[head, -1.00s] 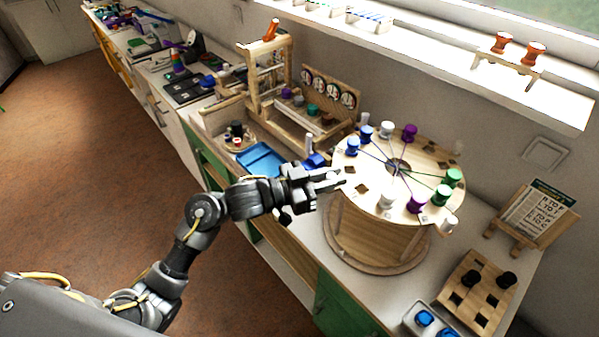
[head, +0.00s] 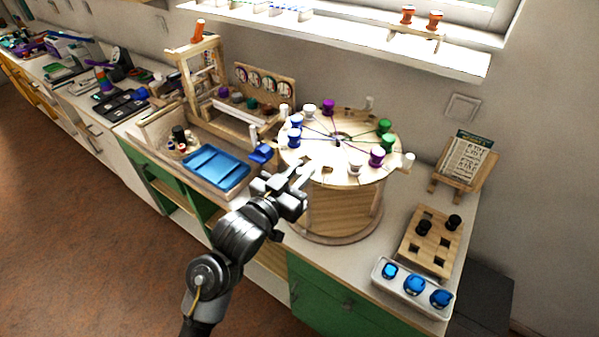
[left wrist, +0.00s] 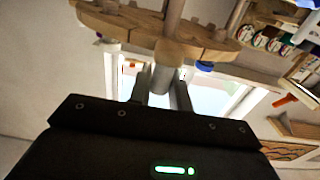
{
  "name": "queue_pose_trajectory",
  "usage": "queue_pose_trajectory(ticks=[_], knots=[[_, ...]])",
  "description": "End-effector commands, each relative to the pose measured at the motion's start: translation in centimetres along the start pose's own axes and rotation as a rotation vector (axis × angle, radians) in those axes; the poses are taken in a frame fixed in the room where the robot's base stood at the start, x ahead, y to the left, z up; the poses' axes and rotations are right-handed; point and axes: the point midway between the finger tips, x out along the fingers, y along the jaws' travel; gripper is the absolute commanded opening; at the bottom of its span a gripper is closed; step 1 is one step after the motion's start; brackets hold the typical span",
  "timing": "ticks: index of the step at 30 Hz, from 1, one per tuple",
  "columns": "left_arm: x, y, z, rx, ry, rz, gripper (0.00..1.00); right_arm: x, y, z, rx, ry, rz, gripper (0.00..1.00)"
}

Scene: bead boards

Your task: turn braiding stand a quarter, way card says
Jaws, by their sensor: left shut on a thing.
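The braiding stand (head: 325,173) is a round wooden disc on a drum base. Blue, white, purple and green bobbins stand around its rim, with threads running to the centre hole. Pale pegs stick out at its edge, one at the right (head: 408,161) and one at the back (head: 369,103). My left gripper (head: 303,177) is at the near left edge of the disc. In the left wrist view its fingers are shut on a pale round peg (left wrist: 161,79) of the stand. The card (head: 467,158) leans on a small easel at the right; its small print is unclear. My right gripper is not in view.
A wooden block with holes and black pegs (head: 427,245) and a white tray of blue items (head: 383,276) lie at the front right. A blue tray (head: 215,168) and a wooden frame (head: 203,75) stand left of the stand. The wall is close behind.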

Motion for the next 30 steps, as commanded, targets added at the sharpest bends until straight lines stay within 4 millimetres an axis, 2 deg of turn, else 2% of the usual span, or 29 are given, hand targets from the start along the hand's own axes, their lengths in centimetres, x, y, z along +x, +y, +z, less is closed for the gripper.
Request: queue_pose_trajectory(ticks=[17,18,22,30], knots=[[-0.09,0.05,-0.19,-0.001,0.004,-0.022,0.0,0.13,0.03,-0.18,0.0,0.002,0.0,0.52],[-0.08,0.06,-0.19,-0.001,0.004,-0.022,0.22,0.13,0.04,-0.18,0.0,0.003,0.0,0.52],[-0.07,0.09,-0.15,-0.001,0.004,-0.021,0.39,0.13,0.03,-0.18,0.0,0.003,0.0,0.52],[-0.12,0.13,-0.06,0.0,0.002,-0.02,0.39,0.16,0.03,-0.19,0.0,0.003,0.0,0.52]])
